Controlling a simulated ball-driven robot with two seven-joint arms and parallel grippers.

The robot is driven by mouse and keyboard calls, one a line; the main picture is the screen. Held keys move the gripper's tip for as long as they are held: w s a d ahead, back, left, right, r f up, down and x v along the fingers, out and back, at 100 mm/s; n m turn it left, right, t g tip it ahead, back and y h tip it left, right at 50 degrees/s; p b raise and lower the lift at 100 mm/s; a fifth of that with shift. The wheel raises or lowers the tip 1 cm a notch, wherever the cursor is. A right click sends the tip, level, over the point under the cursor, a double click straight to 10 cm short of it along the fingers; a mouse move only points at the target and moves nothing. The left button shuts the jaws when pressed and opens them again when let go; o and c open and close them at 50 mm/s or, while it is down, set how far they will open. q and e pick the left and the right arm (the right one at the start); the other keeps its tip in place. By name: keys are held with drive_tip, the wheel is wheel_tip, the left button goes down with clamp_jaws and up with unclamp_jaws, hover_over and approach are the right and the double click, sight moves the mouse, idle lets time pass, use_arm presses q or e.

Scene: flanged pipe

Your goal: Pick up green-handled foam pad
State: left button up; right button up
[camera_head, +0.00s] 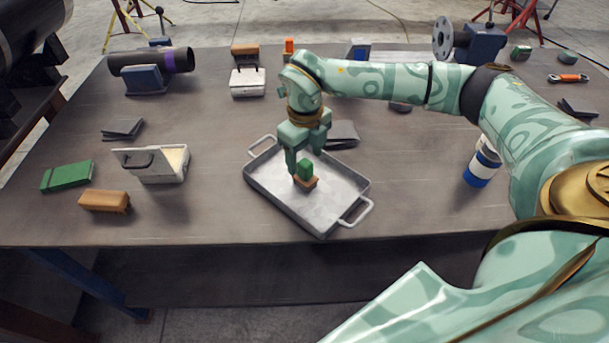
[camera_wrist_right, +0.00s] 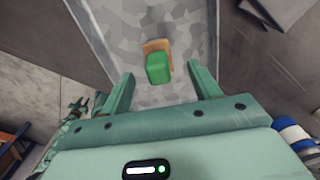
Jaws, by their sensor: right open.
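The foam pad (camera_head: 311,184) has a tan base and a green handle (camera_head: 304,169), and it sits in the grey metal tray (camera_head: 345,188). My right gripper (camera_head: 305,167) is over the tray with its fingers pointing down close to the pad. In the right wrist view the green handle (camera_wrist_right: 158,68) lies ahead of the gap between the two open fingers (camera_wrist_right: 160,88), with the tan base (camera_wrist_right: 156,46) partly behind it. The fingers appear apart from the handle, and nothing is held.
The tray has a raised rim and two end handles (camera_head: 357,214). A white-blue can (camera_head: 482,165) stands to the right. An open white box (camera_head: 155,163), a green block (camera_head: 67,176) and an orange-brown block (camera_head: 104,200) are at the left. The table front between is clear.

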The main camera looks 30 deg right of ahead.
sight(305, 162)
wheel_tip(305, 162, down, 5)
drive_tip(key=shift+s+a+b, duration=0.1)
drive_tip(key=shift+s+b, duration=0.05)
drive_tip(key=shift+b, duration=0.5)
drive_tip(key=shift+r, duration=0.1)
drive_tip(key=c, duration=1.1)
drive_tip(key=shift+r+p, duration=0.3)
drive_tip(key=shift+r, duration=0.3)
drive_tip(key=r, duration=0.1)
drive_tip(key=r+p, duration=0.1)
drive_tip(key=r, duration=0.1)
drive_tip(key=shift+a, duration=0.3)
drive_tip(key=s+a+r, duration=0.1)
drive_tip(key=a+r, duration=0.2)
drive_tip(key=a, duration=0.1)
drive_tip(key=s+a+r+p, duration=0.1)
drive_tip(key=a+r, duration=0.2)
drive_tip(key=a, duration=0.1)
drive_tip(key=s+a+r+p, duration=0.1)
drive_tip(key=a+r, duration=0.1)
drive_tip(key=a, duration=0.3)
drive_tip(key=shift+s+r, duration=0.4)
drive_tip(key=shift+o, duration=0.7)
drive_tip(key=shift+d, duration=0.1)
